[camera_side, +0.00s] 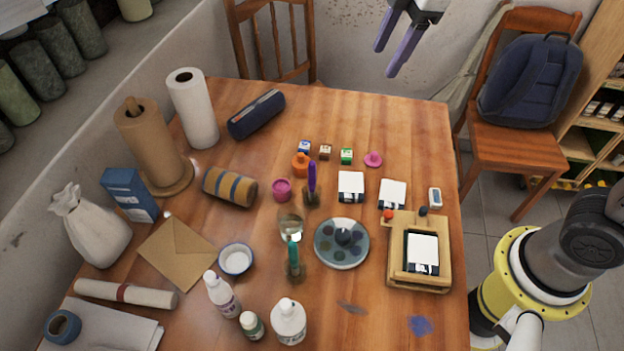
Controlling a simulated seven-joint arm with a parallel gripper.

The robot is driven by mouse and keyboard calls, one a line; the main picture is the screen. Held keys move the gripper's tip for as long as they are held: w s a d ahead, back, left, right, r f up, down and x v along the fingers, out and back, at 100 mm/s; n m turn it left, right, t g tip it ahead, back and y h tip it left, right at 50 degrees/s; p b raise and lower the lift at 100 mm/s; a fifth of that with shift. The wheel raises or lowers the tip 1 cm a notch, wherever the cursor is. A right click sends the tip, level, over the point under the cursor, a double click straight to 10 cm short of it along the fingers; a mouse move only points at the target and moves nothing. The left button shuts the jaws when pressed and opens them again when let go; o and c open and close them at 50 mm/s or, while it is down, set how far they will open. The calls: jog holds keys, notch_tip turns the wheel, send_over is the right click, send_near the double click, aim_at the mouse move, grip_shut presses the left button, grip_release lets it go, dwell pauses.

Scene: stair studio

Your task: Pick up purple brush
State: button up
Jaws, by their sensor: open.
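The purple brush (312,176) stands roughly upright near the middle of the wooden table, its lower end in a small dark holder (311,196). A pink pot (282,189) is just left of it and an orange bottle (300,166) is just behind it. My gripper (390,61) is at the top of the view, high and to the right of the brush, well apart from it. Its two purple fingers are open with nothing between them.
A teal brush (292,254) stands in front, near a clear glass (290,226). A round palette (342,243), white cards (351,186) and a wooden tray (446,279) lie to the right. White bottles (289,321) stand at the front. The table's back right is clear.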

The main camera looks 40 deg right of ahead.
jog(key=w+a+f+n+g, duration=0.25)
jog(key=w+a+f, duration=0.25)
jog(key=a+f, duration=0.35)
jog(key=n, duration=0.1)
send_over(312, 189)
jog(key=shift+g+h, duration=0.35)
jog(key=shift+h, duration=0.05)
jog(key=f, duration=0.6)
jog(key=shift+w+f, duration=0.1)
jog(key=shift+w, duration=0.3)
jog(key=f, duration=1.3)
jog(key=shift+d+f, duration=0.1)
jog(key=shift+d, duration=0.15)
grip_shut()
